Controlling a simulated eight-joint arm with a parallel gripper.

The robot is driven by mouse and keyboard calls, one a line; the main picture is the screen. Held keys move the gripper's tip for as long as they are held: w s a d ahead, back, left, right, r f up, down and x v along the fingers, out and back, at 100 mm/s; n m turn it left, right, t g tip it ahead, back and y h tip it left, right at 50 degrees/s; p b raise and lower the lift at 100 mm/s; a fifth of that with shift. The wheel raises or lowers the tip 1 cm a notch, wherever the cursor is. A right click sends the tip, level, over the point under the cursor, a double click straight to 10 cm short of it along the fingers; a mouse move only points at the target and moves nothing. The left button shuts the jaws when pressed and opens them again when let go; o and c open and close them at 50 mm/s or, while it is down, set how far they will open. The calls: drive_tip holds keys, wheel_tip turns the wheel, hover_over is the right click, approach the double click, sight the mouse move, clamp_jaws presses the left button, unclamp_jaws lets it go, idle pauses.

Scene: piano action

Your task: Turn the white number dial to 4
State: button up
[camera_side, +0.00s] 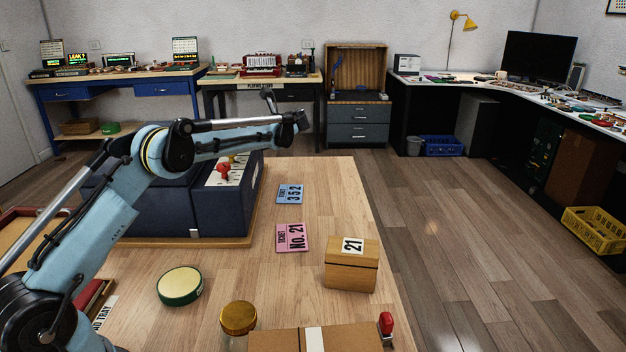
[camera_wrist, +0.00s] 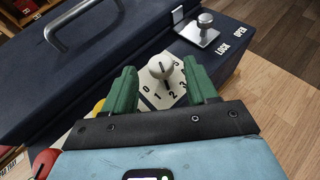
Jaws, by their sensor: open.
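The white number dial (camera_wrist: 160,72) is on the dark blue case (camera_wrist: 90,60), in the middle of the wrist view. It has a round white knob over a white plate with black digits; 0, 1, 2 and 3 can be read. The digit 4 is not clearly visible, and I cannot tell which digit the knob marks. My gripper (camera_wrist: 162,85) has its two green fingers open, one on each side of the dial. I cannot tell whether they touch it. In the side view the case (camera_side: 155,200) stands on the wooden table; my fingers and the dial cannot be made out there.
A silver latch (camera_wrist: 198,32) with a round knob sits beyond the dial, near LOCK and OPEN labels. A red knob (camera_side: 222,172) stands on the case's pale panel. Tickets (camera_side: 291,238), a wooden box (camera_side: 351,265) and a round tin (camera_side: 180,286) lie on the table.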

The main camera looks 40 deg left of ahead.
drive_tip(key=shift+x, duration=1.25)
drive_tip(key=shift+c, duration=0.4)
drive_tip(key=c, duration=0.9)
drive_tip(key=shift+w+n+g, duration=0.35)
drive_tip(key=shift+n+g, duration=0.25)
drive_tip(key=shift+s, duration=0.1)
drive_tip(key=o, duration=1)
drive_tip(key=shift+m, duration=0.3)
drive_tip(key=shift+s+t, duration=0.1)
drive_tip(key=shift+t, duration=0.2)
